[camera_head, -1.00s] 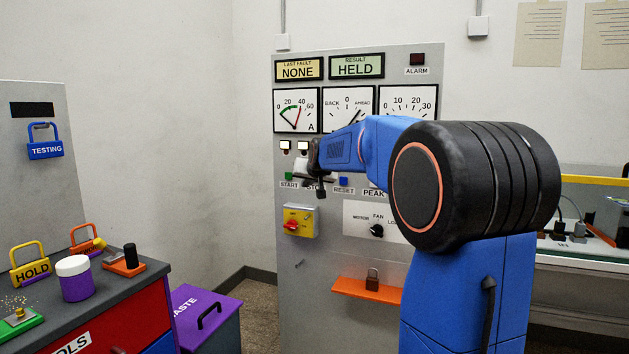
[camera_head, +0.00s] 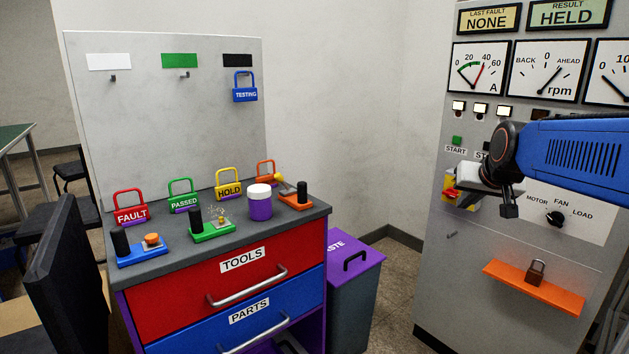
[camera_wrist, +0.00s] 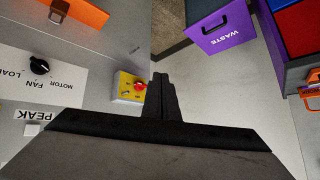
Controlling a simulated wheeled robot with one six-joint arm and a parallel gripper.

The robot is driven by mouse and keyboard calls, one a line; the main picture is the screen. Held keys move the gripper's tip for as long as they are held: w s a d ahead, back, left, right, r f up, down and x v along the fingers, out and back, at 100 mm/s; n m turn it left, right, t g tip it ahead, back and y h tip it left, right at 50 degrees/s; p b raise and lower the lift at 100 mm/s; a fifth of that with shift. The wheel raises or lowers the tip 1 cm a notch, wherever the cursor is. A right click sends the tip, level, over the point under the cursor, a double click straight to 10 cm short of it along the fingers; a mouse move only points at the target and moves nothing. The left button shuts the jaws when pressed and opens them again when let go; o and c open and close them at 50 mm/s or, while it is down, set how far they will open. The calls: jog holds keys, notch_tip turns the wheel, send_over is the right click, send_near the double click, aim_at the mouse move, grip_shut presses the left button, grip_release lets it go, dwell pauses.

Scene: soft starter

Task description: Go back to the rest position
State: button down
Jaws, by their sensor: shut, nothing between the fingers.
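My gripper (camera_head: 509,207) hangs in front of the grey control panel (camera_head: 440,270), at the right of the head view. Its fingers are together with nothing between them, and they also show in the wrist view (camera_wrist: 162,92). In the head view my gripper partly covers the yellow and red switch (camera_head: 449,190). In the wrist view that yellow switch box (camera_wrist: 128,87) lies just left of the fingers, and I cannot tell the gap. The panel displays read NONE (camera_head: 487,18) and HELD (camera_head: 567,13).
The tool cabinet (camera_head: 160,330) stands at left with several coloured padlocks, tools and a white-lidded jar (camera_head: 260,201) on top. A purple-lidded waste bin (camera_head: 345,265) is between cabinet and panel.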

jog(key=s+a+f+n+g, duration=0.1)
jog(key=s+a+f, duration=0.1)
jog(key=s+f, duration=0.4)
jog(key=s+a+f+n+g, duration=0.1)
jog(key=s+f, duration=0.4)
jog(key=s, duration=0.9)
jog(key=s+a+f+n+g+y, duration=0.1)
jog(key=s+a+f, duration=0.4)
jog(key=s, duration=0.5)
jog(key=shift+f+g, duration=0.7)
jog(key=shift+f, duration=0.15)
